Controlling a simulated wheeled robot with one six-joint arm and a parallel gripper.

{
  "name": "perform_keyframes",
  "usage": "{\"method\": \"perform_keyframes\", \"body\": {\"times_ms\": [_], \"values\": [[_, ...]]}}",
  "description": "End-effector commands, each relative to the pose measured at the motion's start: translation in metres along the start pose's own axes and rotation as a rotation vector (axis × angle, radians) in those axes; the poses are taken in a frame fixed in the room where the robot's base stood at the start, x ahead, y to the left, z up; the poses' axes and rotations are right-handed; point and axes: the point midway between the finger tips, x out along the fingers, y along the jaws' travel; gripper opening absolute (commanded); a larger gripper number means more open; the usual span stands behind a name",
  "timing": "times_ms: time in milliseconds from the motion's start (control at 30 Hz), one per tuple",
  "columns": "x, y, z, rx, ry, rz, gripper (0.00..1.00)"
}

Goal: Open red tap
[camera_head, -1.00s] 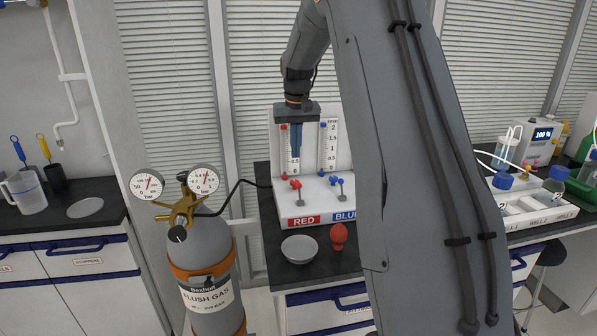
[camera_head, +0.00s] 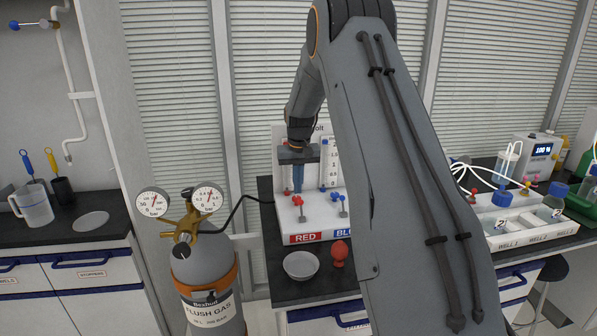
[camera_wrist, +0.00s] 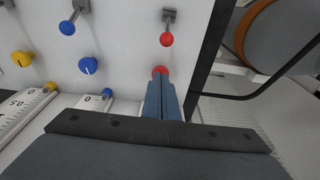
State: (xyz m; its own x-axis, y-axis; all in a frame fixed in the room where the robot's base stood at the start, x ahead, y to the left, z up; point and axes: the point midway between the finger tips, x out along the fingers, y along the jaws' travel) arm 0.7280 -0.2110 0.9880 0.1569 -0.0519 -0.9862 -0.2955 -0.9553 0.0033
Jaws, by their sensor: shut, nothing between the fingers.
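In the wrist view the red tap (camera_wrist: 166,40) is a small red ball on a short metal lever with a grey bracket. In the head view it shows as red parts (camera_head: 299,203) above the RED label (camera_head: 305,238) on a white panel unit. My gripper (camera_wrist: 161,78) is shut and empty, with its blue-grey fingers side by side. In the wrist view its tips overlap a red knob (camera_wrist: 160,69) that they partly hide; I cannot tell whether they touch. The red ball is clear beyond the tips. In the head view my gripper (camera_head: 298,191) points down just above the red parts.
A blue tap (camera_wrist: 67,28) with a blue knob (camera_wrist: 88,65) is beside the red one. A gas cylinder (camera_head: 207,285) with gauges stands at the left. A grey bowl (camera_head: 301,265) and a red object (camera_head: 340,252) sit in front of the unit. My arm hides the right part.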

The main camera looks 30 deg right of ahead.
Motion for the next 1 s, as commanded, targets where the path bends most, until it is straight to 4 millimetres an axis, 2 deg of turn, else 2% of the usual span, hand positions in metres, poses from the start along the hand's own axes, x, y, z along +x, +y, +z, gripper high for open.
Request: {"method": "perform_keyframes", "body": {"times_ms": [100,200,433,1000], "values": [[0.018,0.0,0.001,0.0,-0.002,0.0,0.0],[0.008,0.0,0.015,0.0,0.0,0.0,0.0],[0.003,0.0,0.034,0.0,0.0,0.0,0.0],[0.003,-0.004,0.038,-0.005,0.009,-0.001,0.0]]}}
